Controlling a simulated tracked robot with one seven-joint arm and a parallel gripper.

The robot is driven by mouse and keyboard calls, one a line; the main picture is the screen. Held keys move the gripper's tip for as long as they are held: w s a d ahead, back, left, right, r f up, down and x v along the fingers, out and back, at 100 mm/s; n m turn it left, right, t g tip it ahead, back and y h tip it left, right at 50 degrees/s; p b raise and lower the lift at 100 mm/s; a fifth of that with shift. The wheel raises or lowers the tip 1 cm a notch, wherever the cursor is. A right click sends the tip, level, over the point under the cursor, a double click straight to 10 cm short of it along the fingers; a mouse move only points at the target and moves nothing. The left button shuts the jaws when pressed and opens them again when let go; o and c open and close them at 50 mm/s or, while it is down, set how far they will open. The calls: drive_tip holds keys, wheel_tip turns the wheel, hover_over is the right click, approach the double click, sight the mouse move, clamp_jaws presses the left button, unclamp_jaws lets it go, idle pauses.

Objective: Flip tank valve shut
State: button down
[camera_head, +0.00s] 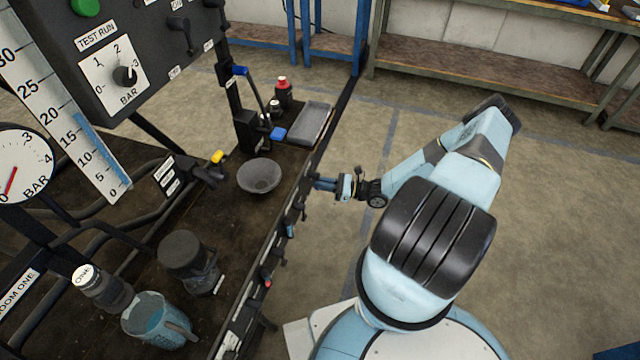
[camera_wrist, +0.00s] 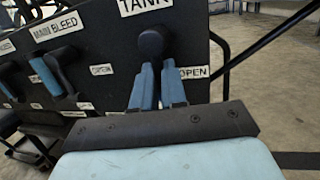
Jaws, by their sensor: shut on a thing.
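The tank valve shows in the wrist view as a round black knob (camera_wrist: 151,42) under a "TANK" label (camera_wrist: 143,5) on a dark panel. An "OPEN" label (camera_wrist: 194,72) is to the right of my fingers. My gripper (camera_wrist: 157,75) is shut on the valve's handle just below the knob. In the head view my gripper (camera_head: 322,184) reaches the bench's front panel from the right, and the valve is too small to make out there.
In the wrist view a "MAIN BLEED" valve with a blue handle (camera_wrist: 45,77) is left of my fingers. In the head view the bench top holds a grey bowl (camera_head: 259,176), a tray (camera_head: 309,124), a red-capped bottle (camera_head: 283,92) and a blue jug (camera_head: 157,322). Floor right of the bench is clear.

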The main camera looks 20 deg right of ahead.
drive_tip(key=c, duration=1.2)
unclamp_jaws()
drive_tip(key=shift+d, duration=0.1)
drive_tip(key=v, duration=1.3)
drive_tip(key=shift+s+d+f, duration=0.1)
drive_tip(key=shift+s+d, duration=0.05)
drive_tip(key=shift+d, duration=0.2)
